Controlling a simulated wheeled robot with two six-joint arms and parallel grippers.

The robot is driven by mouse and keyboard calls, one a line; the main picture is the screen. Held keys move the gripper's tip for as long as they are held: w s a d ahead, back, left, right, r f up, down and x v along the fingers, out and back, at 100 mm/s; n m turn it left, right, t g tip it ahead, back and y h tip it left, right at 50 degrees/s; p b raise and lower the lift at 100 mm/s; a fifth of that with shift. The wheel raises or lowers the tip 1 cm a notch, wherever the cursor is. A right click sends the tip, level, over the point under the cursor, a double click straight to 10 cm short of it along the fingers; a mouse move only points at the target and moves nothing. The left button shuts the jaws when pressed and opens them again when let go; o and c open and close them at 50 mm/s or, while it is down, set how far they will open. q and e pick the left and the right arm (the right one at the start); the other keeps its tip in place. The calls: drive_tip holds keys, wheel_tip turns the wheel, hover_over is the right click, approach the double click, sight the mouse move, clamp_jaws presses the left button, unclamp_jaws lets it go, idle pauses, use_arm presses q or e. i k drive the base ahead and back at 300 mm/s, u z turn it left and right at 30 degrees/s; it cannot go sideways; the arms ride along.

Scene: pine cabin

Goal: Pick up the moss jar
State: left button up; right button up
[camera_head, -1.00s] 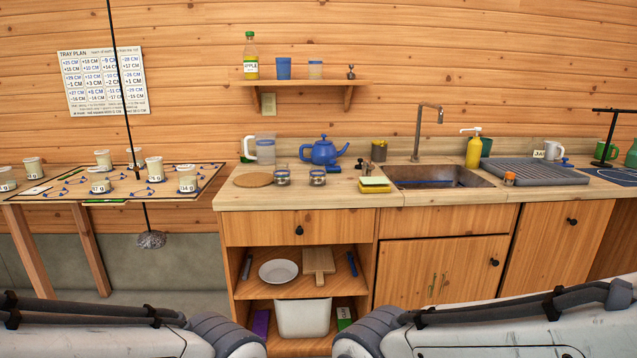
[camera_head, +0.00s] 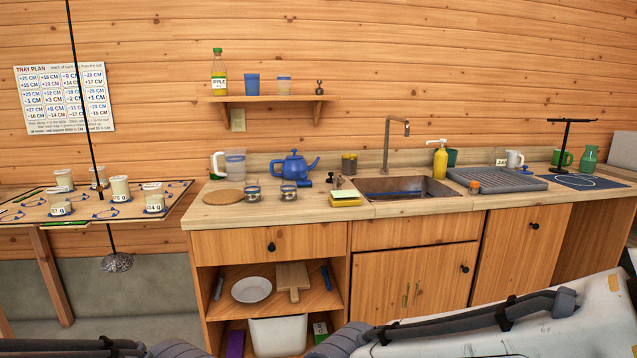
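No jar in view carries a readable moss label. A small olive-brown canister (camera_head: 349,163) stands behind the sink's left end. I cannot tell which of these, if either, is the moss jar. Both of my grippers are out of view; only parts of my arms show along the bottom edge, well in front of the counter.
The wooden counter (camera_head: 335,213) holds a blue teapot (camera_head: 294,166), two small glass jars, a sink (camera_head: 408,190), a yellow bottle (camera_head: 440,160) and a grey drying rack (camera_head: 497,179). A black stand (camera_head: 566,145) and green mug (camera_head: 562,158) stand near the green vessel. A hanging weight (camera_head: 117,262) dangles at left.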

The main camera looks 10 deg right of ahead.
sight(288, 189)
drive_tip(key=u, duration=0.6)
drive_tip(key=i, duration=0.55)
drive_tip(key=u, duration=0.7)
drive_tip(key=i, duration=0.7)
drive_tip(key=z, duration=0.85)
drive_tip(key=i, duration=0.45)
drive_tip(key=z, duration=0.5)
